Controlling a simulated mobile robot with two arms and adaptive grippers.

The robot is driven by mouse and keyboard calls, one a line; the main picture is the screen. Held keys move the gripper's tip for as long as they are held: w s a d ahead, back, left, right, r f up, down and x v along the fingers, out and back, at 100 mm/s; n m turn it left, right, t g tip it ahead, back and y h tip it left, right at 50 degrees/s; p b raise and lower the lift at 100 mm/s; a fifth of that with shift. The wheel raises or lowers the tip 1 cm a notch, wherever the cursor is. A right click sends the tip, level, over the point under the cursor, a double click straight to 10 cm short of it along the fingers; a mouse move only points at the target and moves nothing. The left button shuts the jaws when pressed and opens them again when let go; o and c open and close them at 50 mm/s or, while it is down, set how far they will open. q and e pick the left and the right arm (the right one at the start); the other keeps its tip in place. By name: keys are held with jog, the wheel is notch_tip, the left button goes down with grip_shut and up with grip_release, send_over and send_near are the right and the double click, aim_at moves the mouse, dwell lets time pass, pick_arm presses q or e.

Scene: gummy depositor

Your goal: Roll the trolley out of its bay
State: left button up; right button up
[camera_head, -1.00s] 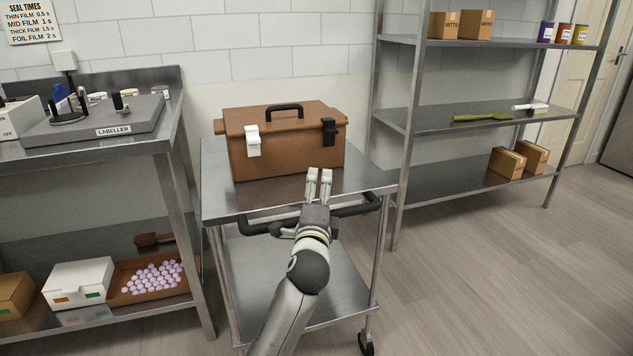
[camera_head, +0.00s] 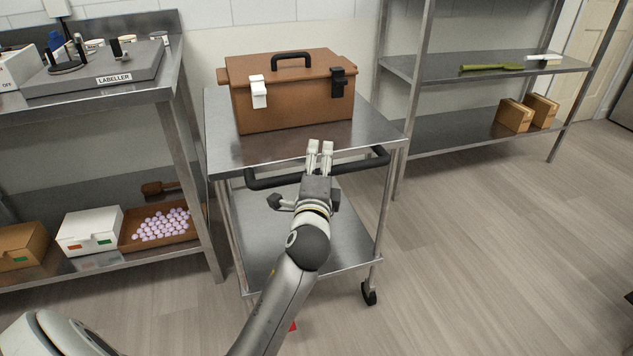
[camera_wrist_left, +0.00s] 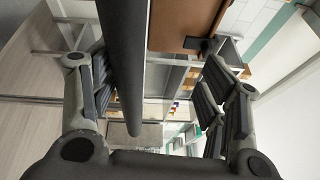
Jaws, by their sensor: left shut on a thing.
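The trolley (camera_head: 225,155) is a steel two-shelf cart standing between a bench and a rack. A brown toolbox (camera_head: 295,108) with a black handle and two latches, one white and one black, rests on its top. A black push handle (camera_head: 270,181) runs across its near side. My left gripper (camera_head: 320,150) is at the middle of this handle and shut on it; its fingers hide part of the bar. In the left wrist view the dark handle bar (camera_wrist_left: 122,65) runs between the finger pads. My right gripper is not in view.
A steel bench (camera_head: 150,95) with a labeller (camera_head: 105,72) stands close on the trolley's left. A steel rack (camera_head: 440,68) stands close on its right. The floor (camera_head: 480,230) in front and to the right is clear. A small red thing (camera_head: 293,326) shows beside my arm.

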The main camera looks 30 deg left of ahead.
pick_arm(q)
jog(key=shift+t, duration=0.3)
jog(key=shift+s+d+r, duration=0.3)
jog(key=shift+s+d, duration=0.05)
jog(key=shift+s, duration=0.25)
jog(key=shift+s+d+r, duration=0.3)
jog(key=shift+s+d, duration=0.1)
jog(key=shift+s, duration=0.25)
jog(key=shift+s+d+r, duration=0.3)
jog(key=shift+s+d, duration=0.05)
jog(key=shift+s, duration=0.25)
jog(key=shift+c, duration=0.5)
jog(key=shift+s+d+r, duration=0.1)
jog(key=shift+s+d, duration=0.2)
jog(key=shift+s, duration=0.2)
jog(key=shift+s+d+r, duration=0.1)
jog(key=shift+s+d, duration=0.2)
jog(key=shift+s, duration=0.2)
jog(key=shift+c, duration=0.3)
jog(key=shift+s+d+f, duration=0.2)
jog(key=shift+s+f, duration=0.35)
jog(key=shift+s, duration=0.05)
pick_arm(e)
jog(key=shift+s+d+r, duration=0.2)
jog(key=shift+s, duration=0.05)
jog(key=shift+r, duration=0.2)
